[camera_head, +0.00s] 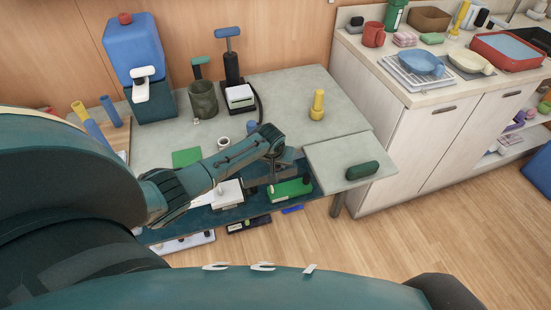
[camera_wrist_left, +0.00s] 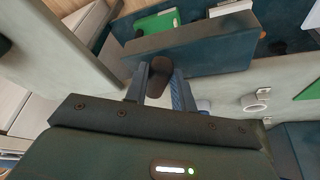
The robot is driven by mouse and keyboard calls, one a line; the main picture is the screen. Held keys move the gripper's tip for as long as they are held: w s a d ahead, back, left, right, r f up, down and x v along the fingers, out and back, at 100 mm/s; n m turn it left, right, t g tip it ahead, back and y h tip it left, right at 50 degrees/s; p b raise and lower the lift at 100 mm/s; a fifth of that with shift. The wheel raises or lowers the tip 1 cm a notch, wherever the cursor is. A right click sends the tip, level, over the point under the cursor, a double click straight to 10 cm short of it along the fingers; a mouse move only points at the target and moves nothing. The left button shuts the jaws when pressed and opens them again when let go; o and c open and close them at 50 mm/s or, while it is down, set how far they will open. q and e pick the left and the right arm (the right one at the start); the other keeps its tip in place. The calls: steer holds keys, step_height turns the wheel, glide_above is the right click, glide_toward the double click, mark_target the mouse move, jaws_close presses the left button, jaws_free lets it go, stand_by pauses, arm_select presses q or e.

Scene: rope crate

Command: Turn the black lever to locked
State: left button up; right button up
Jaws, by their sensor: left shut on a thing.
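My left arm reaches across the workbench from the left in the head view, and my left gripper (camera_head: 275,160) points down near the bench's front edge. In the left wrist view the two fingers of my left gripper (camera_wrist_left: 160,82) are closed around a dark, rounded handle, the black lever (camera_wrist_left: 160,68). The lever stands against a dark teal panel (camera_wrist_left: 200,48). Its lower end is partly hidden by the fingers, and I cannot read any locked mark. In the head view the gripper hides the lever. My right gripper is not in view.
The grey bench (camera_head: 290,90) holds a blue and green dispenser (camera_head: 135,55), a dark mug (camera_head: 203,98), a black stand with a blue handle (camera_head: 232,65) and a yellow object (camera_head: 317,105). A dark green block (camera_head: 362,170) lies on the right leaf. A counter stands at right.

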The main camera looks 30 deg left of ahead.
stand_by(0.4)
arm_select(q)
steer(key=o, duration=1)
steer(key=v, duration=1.3)
steer(key=shift+d, duration=0.15)
